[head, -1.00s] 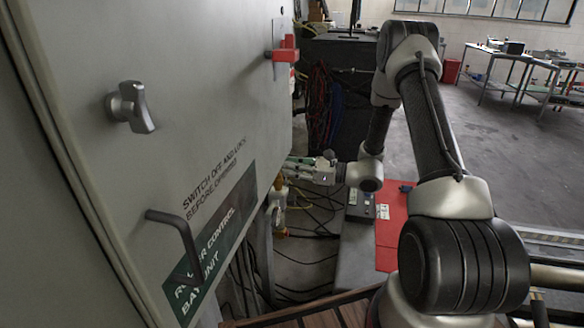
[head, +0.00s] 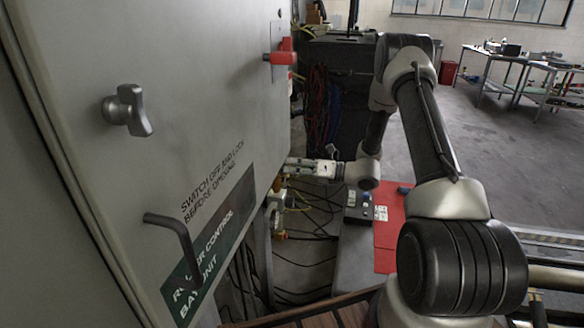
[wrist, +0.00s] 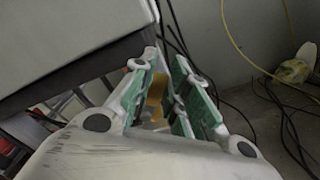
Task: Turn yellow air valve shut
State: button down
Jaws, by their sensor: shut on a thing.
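The yellow air valve's handle (wrist: 157,90) shows in the wrist view as an orange-yellow piece between my fingers. In the head view a small yellow part (head: 277,184) shows under the cabinet's lower right edge, just below my fingertips. My gripper (wrist: 152,85) has white fingers with green pads, one on each side of the handle, and is shut on it. In the head view my gripper (head: 292,167) reaches left to the cabinet's edge. The fingers hide much of the valve, so its exact angle is unclear.
The grey cabinet (head: 200,90) fills the left, with a red switch (head: 281,57), a knob (head: 128,110) and a bent handle (head: 175,240). Cables (head: 310,225) hang and lie below. Open floor is farther right.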

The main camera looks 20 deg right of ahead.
jog(key=shift+w+d+f+m, duration=0.3)
jog(key=shift+f+m, duration=0.55)
jog(key=shift+m, duration=0.9)
jog(key=shift+w+d+f+m, duration=0.15)
jog(key=shift+w+f+m, duration=0.25)
jog(key=shift+f+m, duration=0.9)
jog(key=shift+w+d+f+m, duration=0.2)
jog(key=shift+w+f+m, duration=0.2)
jog(key=shift+m, duration=1.75)
jog(key=c, duration=1.4)
grip_release()
jog(key=v, duration=1.2)
